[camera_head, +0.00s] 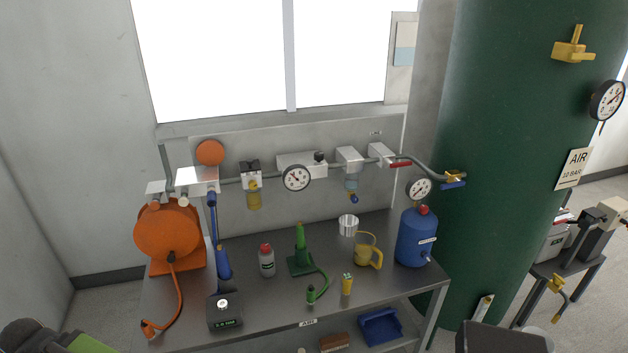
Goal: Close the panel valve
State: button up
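A grey panel (290,215) stands behind the bench, with a pipe run along it. Near its right end is a white block (379,152) with a red lever (400,164) beside it, lying roughly along the pipe; this looks like the panel valve, though no label confirms it. Further right, the pipe meets a brass valve with a blue handle (453,184) at the green tank. I cannot tell from here whether either valve is open or closed. My gripper does not show in this view.
The steel bench (225,288) holds an orange hose reel (168,236), a blue cylinder (416,238), a yellow jug (367,251), a green tool (300,255) and small bottles. The large green tank (500,130) stands to the right. A dark grey box-like shape (500,338) is at the bottom right.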

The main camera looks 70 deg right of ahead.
aim_at(183, 201)
jog(key=u, duration=5.7)
jog(key=i, duration=0.1)
jog(key=u, duration=2.65)
jog(key=k, duration=1)
jog(key=u, duration=1.15)
jog(key=i, duration=1)
jog(key=z, duration=0.05)
